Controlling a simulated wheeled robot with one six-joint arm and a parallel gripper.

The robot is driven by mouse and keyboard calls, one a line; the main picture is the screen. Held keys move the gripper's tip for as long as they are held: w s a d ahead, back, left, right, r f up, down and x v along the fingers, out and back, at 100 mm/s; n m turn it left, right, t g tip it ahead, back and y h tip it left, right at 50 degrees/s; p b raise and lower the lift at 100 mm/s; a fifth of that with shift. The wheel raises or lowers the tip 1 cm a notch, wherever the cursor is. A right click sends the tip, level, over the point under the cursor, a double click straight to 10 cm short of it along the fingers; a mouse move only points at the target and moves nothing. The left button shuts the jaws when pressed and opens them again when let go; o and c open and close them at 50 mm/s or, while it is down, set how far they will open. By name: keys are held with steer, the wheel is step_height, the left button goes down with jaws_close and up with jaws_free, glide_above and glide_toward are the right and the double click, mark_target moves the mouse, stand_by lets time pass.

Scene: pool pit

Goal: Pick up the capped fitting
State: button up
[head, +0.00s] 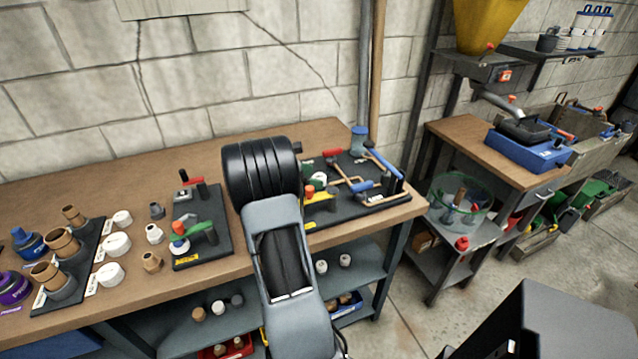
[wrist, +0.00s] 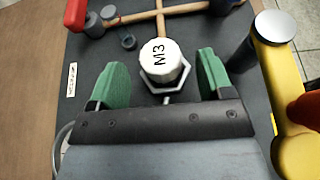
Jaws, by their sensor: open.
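The capped fitting (wrist: 160,62) has a white round cap marked with dark lettering that looks like M3, above a metal hex body. It sits on a dark mat, and its cap also shows in the head view (head: 319,178), just right of my arm. My gripper (wrist: 161,80) is open, with one green finger pad on each side of the fitting in the wrist view. Gaps show between the pads and the fitting, so it is not gripped.
The wooden bench (head: 235,155) has a clear strip along the wall.

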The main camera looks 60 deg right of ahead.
mark_target(315, 177)
steer(key=shift+x, duration=1.55)
steer(key=shift+c, duration=0.4)
steer(key=c, duration=0.9)
steer(key=shift+c, duration=0.2)
steer(key=shift+r, duration=0.15)
